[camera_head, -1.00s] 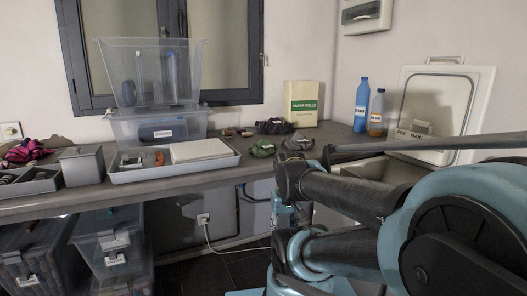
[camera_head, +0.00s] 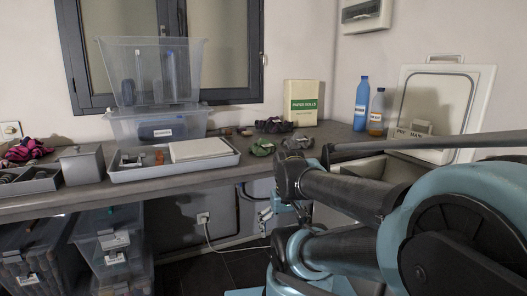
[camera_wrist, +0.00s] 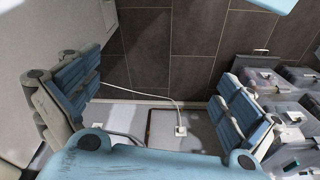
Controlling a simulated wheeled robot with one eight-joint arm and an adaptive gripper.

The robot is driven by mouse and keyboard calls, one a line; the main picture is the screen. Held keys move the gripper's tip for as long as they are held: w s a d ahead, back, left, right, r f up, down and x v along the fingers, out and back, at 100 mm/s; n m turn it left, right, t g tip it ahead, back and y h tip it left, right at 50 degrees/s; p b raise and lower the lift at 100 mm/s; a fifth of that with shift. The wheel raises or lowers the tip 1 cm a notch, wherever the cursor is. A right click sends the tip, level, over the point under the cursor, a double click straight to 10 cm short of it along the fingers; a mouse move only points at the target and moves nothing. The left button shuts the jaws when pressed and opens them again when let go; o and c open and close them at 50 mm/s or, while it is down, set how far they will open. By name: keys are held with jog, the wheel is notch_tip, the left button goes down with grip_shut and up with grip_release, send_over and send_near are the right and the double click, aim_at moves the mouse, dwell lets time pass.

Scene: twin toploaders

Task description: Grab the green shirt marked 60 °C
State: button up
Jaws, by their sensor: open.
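A small crumpled green cloth (camera_head: 262,147) lies on the grey worktop, right of the grey tray; any 60 °C mark on it is too small to read. A dark grey crumpled cloth (camera_head: 297,141) lies just right of it, partly near my arm. My gripper (camera_wrist: 160,105) is open and empty in the wrist view, its two blue-padded fingers wide apart over the floor and a white cable. In the head view part of it shows at the front edge, below worktop height and right of the green cloth. The green cloth is not visible in the wrist view.
A grey tray (camera_head: 127,178) with a white panel sits on the worktop. Clear bins (camera_head: 157,126) stand behind it. A paper rolls box (camera_head: 301,102), blue bottle (camera_head: 361,104) and amber bottle (camera_head: 376,118) stand at the back. An open lid (camera_head: 474,88) leans right.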

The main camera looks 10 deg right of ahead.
jog(key=shift+s+r, duration=0.2)
jog(key=shift+r, duration=0.8)
jog(key=c, duration=0.9)
jog(key=shift+w+r+m, duration=0.25)
jog(key=shift+w+r, duration=0.15)
jog(key=shift+r, duration=0.2)
jog(key=shift+w+r+m, duration=0.25)
jog(key=shift+w+r, duration=0.1)
jog(key=shift+r, duration=0.25)
jog(key=c, duration=0.3)
notch_tip(320, 180, up, 35)
jog(key=m+g, duration=0.2)
jog(key=m, duration=1.1)
send_over(263, 145)
jog(key=w, duration=0.4)
jog(key=shift+c, duration=0.2)
jog(key=f, duration=1.7)
jog(key=shift+w+d+f, duration=0.1)
jog(key=shift+w+d, duration=0.15)
